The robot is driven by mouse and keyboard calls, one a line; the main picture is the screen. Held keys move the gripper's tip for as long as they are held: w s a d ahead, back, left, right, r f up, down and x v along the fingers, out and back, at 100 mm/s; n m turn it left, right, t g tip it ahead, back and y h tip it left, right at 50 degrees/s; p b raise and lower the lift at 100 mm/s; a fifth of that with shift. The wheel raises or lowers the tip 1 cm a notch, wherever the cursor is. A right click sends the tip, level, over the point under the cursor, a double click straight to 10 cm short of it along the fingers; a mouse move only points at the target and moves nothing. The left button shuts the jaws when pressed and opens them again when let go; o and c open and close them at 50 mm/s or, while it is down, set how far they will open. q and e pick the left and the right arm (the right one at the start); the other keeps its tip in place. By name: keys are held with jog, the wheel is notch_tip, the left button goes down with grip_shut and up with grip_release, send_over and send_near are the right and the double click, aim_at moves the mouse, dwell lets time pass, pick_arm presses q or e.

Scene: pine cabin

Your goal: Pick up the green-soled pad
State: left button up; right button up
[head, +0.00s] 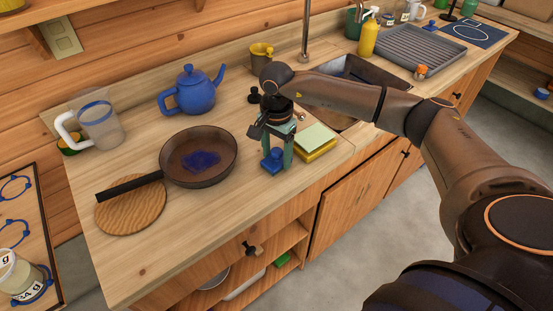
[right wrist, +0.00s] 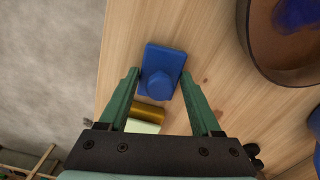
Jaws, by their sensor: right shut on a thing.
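A blue pad with a raised round knob (head: 271,163) is at the counter's front part, below my right gripper (head: 278,154). In the right wrist view the blue pad (right wrist: 165,58) lies between the green fingertips (right wrist: 160,78), with its knob between them. My right gripper is shut on it. The pad's underside is hidden, so I cannot tell the colour of its sole. A yellow block with a pale green top (head: 316,138) lies just right of the gripper. My left gripper is not in view.
A frying pan (head: 215,145) with a blue patch inside stands left, its handle over a round wooden board (head: 131,205). A blue teapot (head: 190,92), a clear jug (head: 100,122) and a mustard-coloured mug (head: 261,56) stand behind. The sink (head: 355,72) is right. Counter (head: 215,215) in front is clear.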

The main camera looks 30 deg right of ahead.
jog(key=shift+r, duration=0.6)
jog(key=s+r, duration=0.1)
jog(key=r, duration=0.1)
jog(key=s+a+r+b, duration=0.1)
jog(key=s+r, duration=0.1)
jog(key=r, duration=0.1)
jog(key=s+a+r, duration=0.1)
jog(key=s+r, duration=0.1)
jog(key=r, duration=0.1)
jog(key=shift+a+r+b, duration=0.1)
jog(key=shift+a+b, duration=0.1)
jog(key=shift+b, duration=0.15)
jog(key=s+a+r, duration=0.1)
jog(key=s, duration=0.1)
jog(key=s+a+r, duration=0.1)
jog(key=s, duration=0.2)
jog(key=s+a+r+b, duration=0.1)
jog(key=s, duration=0.1)
jog(key=shift+s+a+r, duration=0.3)
jog(key=shift+s, duration=0.05)
